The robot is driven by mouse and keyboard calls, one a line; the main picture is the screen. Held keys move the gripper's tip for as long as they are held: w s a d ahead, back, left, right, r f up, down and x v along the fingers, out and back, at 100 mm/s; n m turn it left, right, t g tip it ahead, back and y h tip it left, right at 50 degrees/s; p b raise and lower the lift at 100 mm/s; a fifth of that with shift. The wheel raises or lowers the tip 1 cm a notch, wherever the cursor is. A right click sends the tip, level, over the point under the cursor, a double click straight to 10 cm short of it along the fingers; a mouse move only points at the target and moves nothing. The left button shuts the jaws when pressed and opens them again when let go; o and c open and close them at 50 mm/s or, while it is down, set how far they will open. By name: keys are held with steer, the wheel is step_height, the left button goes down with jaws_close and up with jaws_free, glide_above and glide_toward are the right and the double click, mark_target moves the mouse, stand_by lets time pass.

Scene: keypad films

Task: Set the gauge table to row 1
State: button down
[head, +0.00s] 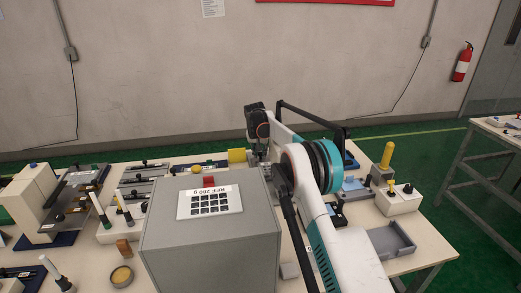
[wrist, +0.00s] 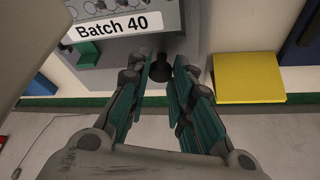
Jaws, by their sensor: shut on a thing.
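In the wrist view my gripper (wrist: 165,75) has its teal-padded fingers around a black knob (wrist: 159,68), at the edge of a grey unit (wrist: 190,20) labelled "Batch 40". A row of round features shows above that label, cut by the frame top. In the head view my gripper (head: 262,160) is small and partly hidden by my arm, behind a grey box (head: 215,240). I cannot tell which thing is the gauge table, and no row marking is readable.
A yellow block (wrist: 250,78) lies right of my gripper in the wrist view. A grey tray (head: 391,241) and a white box (head: 398,200) stand on the right.

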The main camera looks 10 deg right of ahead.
steer(key=shift+s, duration=0.2)
steer(key=c, duration=1.4)
jaws_free()
steer(key=shift+r, duration=0.1)
steer(key=v, duration=1.1)
steer(key=shift+s+r, duration=0.25)
steer(key=shift+r, duration=0.1)
